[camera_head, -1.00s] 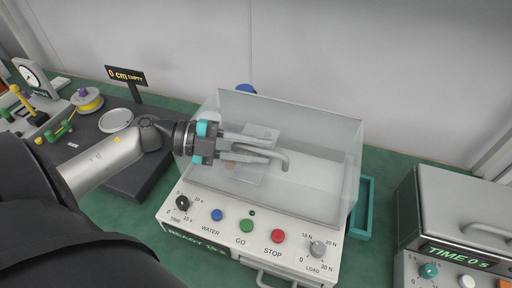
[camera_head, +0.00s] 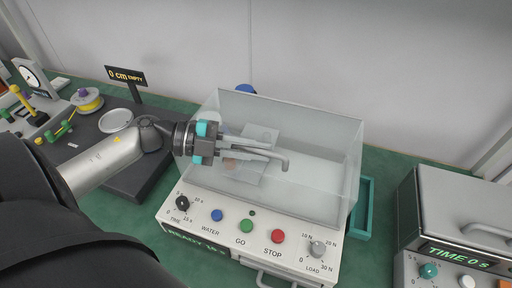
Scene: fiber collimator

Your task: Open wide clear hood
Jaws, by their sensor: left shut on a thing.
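The wide clear hood (camera_head: 325,175) is a see-through box over the white machine (camera_head: 200,228) in the middle of the head view. It sits down on the machine and looks closed. Its grey bar handle (camera_head: 285,164) is at the front. My left gripper (camera_head: 268,153) reaches in from the left, with its fingers shut on the handle. The fingers hide most of the handle, and only its bent right end shows clearly. My right gripper is not in view.
Knobs and coloured buttons (camera_head: 246,226) line the machine's front. A teal tray (camera_head: 363,208) lies right of the hood. Another machine (camera_head: 465,215) stands at the right. A dark platform (camera_head: 90,150) with a white dish (camera_head: 116,120) and a sign (camera_head: 126,75) are at the left.

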